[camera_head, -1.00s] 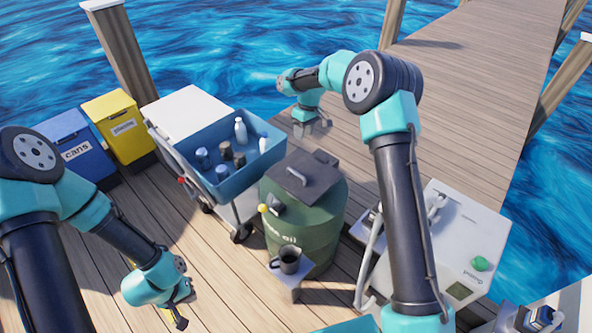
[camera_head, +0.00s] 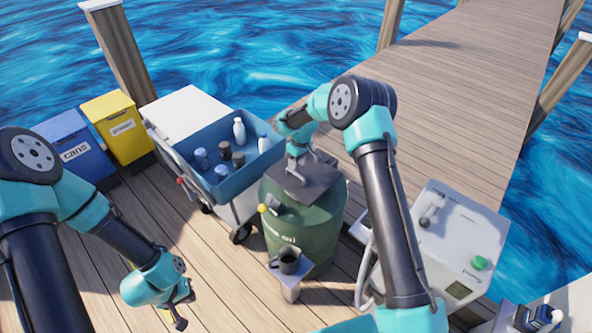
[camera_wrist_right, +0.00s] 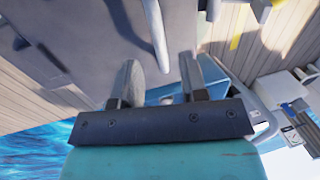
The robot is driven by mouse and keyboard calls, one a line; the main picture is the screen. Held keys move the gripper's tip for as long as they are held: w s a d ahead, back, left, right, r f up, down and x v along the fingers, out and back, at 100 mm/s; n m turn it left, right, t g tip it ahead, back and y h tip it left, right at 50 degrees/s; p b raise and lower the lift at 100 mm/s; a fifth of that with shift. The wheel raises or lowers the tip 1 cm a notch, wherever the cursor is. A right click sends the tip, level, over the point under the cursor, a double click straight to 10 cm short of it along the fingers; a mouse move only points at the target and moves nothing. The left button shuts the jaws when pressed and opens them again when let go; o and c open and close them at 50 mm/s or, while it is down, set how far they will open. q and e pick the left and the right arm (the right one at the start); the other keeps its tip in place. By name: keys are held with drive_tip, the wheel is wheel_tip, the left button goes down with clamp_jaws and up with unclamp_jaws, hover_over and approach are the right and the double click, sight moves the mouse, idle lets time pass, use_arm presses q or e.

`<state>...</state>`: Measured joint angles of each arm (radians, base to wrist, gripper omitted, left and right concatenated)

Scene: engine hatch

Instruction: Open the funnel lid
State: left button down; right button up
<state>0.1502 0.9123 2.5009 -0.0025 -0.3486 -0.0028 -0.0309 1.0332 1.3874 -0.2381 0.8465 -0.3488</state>
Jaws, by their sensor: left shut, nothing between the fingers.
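The funnel lid (camera_head: 322,184) is a dark grey square plate lying closed on top of the green oil drum (camera_head: 305,235). My right gripper (camera_head: 296,180) is over the lid, at its bar handle. In the right wrist view, the grey lid (camera_wrist_right: 80,45) fills the upper left and its handle (camera_wrist_right: 154,30) lies ahead, roughly in line with the gap between the fingers. The right gripper (camera_wrist_right: 160,78) is open, its fingers apart; contact with the handle cannot be told. My left gripper (camera_head: 179,318) is shut and empty, low at the lower left, away from the drum.
A blue cart (camera_head: 235,185) with several bottles and cans stands left of the drum. A small stand with a dark mug (camera_head: 289,262) is in front. A white machine (camera_head: 465,240) is at the right. Yellow (camera_head: 118,128) and blue (camera_head: 72,150) bins stand far left.

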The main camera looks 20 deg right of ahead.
drive_tip(key=shift+s+a+f, duration=0.1)
drive_tip(key=shift+a+f, duration=0.05)
drive_tip(key=shift+f, duration=0.7)
drive_tip(key=shift+s+a+f, duration=0.1)
drive_tip(key=shift+a+f, duration=0.05)
drive_tip(key=shift+f, duration=0.65)
clamp_jaws()
